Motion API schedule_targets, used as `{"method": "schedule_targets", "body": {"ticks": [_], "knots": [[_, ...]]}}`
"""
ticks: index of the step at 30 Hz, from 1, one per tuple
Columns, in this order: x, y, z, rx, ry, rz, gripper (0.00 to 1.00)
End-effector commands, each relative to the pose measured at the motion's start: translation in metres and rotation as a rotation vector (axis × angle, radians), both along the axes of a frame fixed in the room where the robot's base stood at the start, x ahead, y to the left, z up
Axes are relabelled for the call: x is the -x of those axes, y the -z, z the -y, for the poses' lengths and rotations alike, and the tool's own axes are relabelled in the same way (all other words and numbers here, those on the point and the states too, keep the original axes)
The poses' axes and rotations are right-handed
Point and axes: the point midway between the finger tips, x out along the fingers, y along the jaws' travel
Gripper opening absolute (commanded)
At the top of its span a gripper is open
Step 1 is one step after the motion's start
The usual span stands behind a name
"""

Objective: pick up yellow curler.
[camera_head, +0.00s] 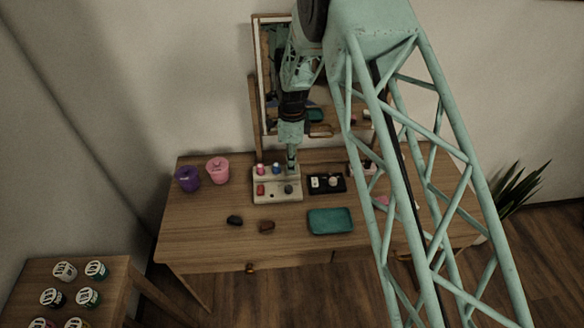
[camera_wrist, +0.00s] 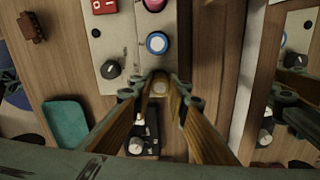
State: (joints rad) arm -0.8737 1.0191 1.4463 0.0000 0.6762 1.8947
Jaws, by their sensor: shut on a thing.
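My gripper (camera_wrist: 160,88) is closed on a small pale-yellow round thing (camera_wrist: 160,86), which I take to be the yellow curler, seen end-on between the fingertips. It is at the right end of the row on the light heater box (camera_head: 277,197). I cannot tell if the curler still touches the box. In the head view my gripper (camera_head: 291,160) points down over the box's back right corner, and the curler is hidden there. A blue curler (camera_wrist: 157,42) and a pink curler (camera_wrist: 154,4) stand beside it in the same row.
The box carries a red switch (camera_head: 261,190) and dark knob (camera_head: 289,189). Purple (camera_head: 188,178) and pink (camera_head: 217,168) cups stand left. A mirror (camera_head: 262,80) stands close behind.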

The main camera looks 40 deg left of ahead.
Motion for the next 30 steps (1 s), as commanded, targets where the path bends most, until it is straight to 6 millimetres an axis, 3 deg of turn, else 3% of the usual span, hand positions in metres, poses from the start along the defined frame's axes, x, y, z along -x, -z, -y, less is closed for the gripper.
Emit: {"method": "schedule_targets", "body": {"ticks": [8, 20, 30], "knots": [[0.000, -0.006, 0.000, -0.001, 0.000, 0.001, 0.05], [0.000, -0.036, 0.000, -0.001, 0.000, 0.001, 0.05], [0.021, -0.038, 0.022, 0.002, 0.000, -0.001, 0.05]]}}
